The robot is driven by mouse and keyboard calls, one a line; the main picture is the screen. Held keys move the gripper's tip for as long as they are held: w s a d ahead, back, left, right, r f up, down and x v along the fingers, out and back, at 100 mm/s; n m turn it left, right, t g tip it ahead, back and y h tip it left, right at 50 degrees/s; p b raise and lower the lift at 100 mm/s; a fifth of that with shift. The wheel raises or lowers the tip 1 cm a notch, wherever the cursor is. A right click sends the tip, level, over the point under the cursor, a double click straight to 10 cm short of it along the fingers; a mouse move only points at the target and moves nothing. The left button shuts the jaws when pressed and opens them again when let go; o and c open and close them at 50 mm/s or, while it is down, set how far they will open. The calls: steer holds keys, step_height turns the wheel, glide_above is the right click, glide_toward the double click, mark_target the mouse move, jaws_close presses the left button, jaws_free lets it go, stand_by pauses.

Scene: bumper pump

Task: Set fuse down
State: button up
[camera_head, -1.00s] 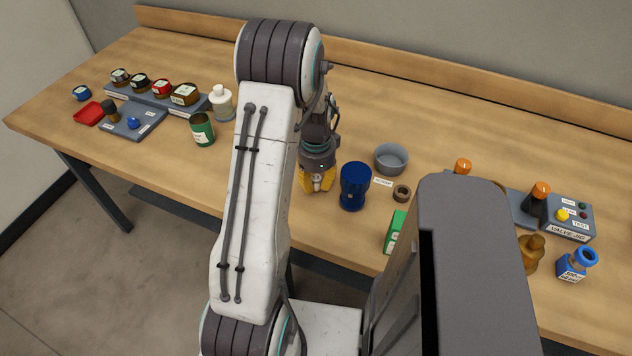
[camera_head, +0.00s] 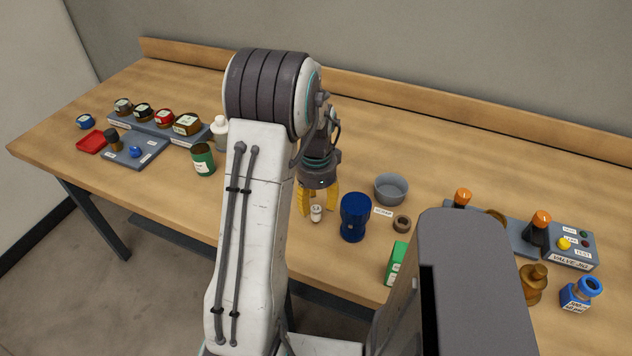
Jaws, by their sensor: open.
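The fuse (camera_head: 316,213) is a small, pale, upright cylinder with a dark mark on its side. It stands on the wooden bench (camera_head: 270,232) near the front edge, just left of a dark blue cup. My gripper (camera_head: 318,203) points down over it with its yellow fingers spread apart. One finger is left of the fuse and the other is behind and to its right. The fingers look clear of the fuse, though the small gaps are hard to judge. My arm hides part of the bench to the left.
The blue cup (camera_head: 354,217) stands close on the right. A grey bowl (camera_head: 391,188), a brown ring (camera_head: 402,223) and a green box (camera_head: 396,264) lie beyond it. A green can (camera_head: 203,159) stands left of my arm. The bench behind the bowl is clear.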

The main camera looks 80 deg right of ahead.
mark_target(316, 208)
step_height(316, 208, up, 8)
steer(key=f, duration=0.1)
steer(key=w+a+r+n+t+h, duration=0.1)
steer(key=w+a+r+n, duration=0.3)
steer(key=w+a+n, duration=0.55)
steer(key=w+a+r+n, duration=0.45)
steer(key=w+a, duration=0.25)
steer(key=w, duration=0.6)
steer(key=s+a+n+t+y, duration=0.1)
steer(key=a+n+t, duration=0.2)
steer(key=a+n, duration=1.4)
steer(key=a, duration=0.6)
steer(key=shift+s+a, duration=0.2)
steer(key=shift+s, duration=0.1)
steer(key=shift+d+r, duration=0.1)
